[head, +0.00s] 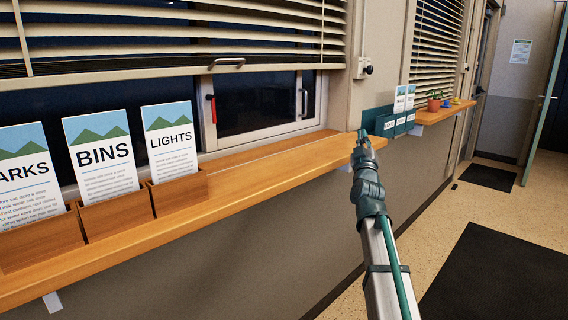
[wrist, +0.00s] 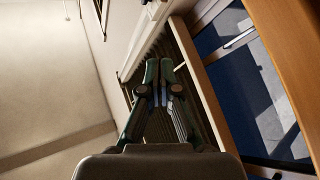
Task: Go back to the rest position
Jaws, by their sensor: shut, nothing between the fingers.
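My gripper (head: 362,133) is at the end of my arm, which reaches up from the lower right in the head view. It is near the right end of the long wooden ledge (head: 300,160), in front of the wall. Whether it touches the ledge I cannot tell. In the wrist view the gripper's two green fingers (wrist: 159,66) are together with nothing between them.
Brochures stand in wooden holders (head: 117,213) on the ledge at left. Window blinds (head: 180,35) hang above. Dark mats (head: 500,280) lie on the open floor at right.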

